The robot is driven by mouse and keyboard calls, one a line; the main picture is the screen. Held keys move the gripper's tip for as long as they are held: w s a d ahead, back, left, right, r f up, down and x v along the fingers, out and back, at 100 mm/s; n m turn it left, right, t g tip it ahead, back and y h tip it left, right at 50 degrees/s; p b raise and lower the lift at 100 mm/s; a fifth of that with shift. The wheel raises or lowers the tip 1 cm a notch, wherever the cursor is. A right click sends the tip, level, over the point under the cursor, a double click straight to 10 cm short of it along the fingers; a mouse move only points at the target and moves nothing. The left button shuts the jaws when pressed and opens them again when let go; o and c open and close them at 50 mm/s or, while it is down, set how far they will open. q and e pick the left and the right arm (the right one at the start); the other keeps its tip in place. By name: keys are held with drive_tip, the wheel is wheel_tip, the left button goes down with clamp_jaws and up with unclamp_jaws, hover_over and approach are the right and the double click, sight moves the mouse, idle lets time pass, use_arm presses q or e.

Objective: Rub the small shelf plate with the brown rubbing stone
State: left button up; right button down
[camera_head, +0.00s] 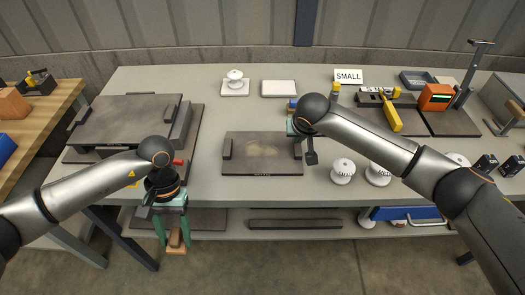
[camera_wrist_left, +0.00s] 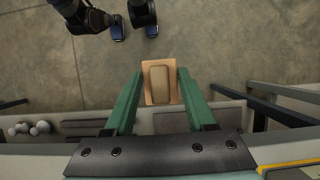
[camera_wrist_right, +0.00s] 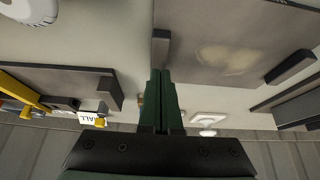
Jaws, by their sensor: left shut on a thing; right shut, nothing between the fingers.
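The small shelf plate (camera_head: 262,168) is a dark flat slab in the middle of the table, with a pale smudge on top and a dark upright block at each end. The smudged plate also shows in the right wrist view (camera_wrist_right: 215,25). My left gripper (camera_head: 172,238) points down in front of the table edge, shut on the brown rubbing stone (camera_wrist_left: 160,85), which has a tan base. My right gripper (camera_wrist_right: 162,75) is shut and empty, its tips close to the plate's right end block (camera_wrist_right: 161,48). I cannot tell if they touch. The right arm partly hides it in the head view.
A larger dark slab stack (camera_head: 125,118) stands at the left. White insulators (camera_head: 342,171) stand right of the plate. A SMALL sign (camera_head: 348,76), a white tray (camera_head: 278,88) and an orange box (camera_head: 435,97) are behind. A lower shelf (camera_head: 235,222) runs under the table.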

use_arm(q)
drive_tip(key=shift+f, duration=0.25)
use_arm(e)
drive_tip(key=shift+f, duration=0.55)
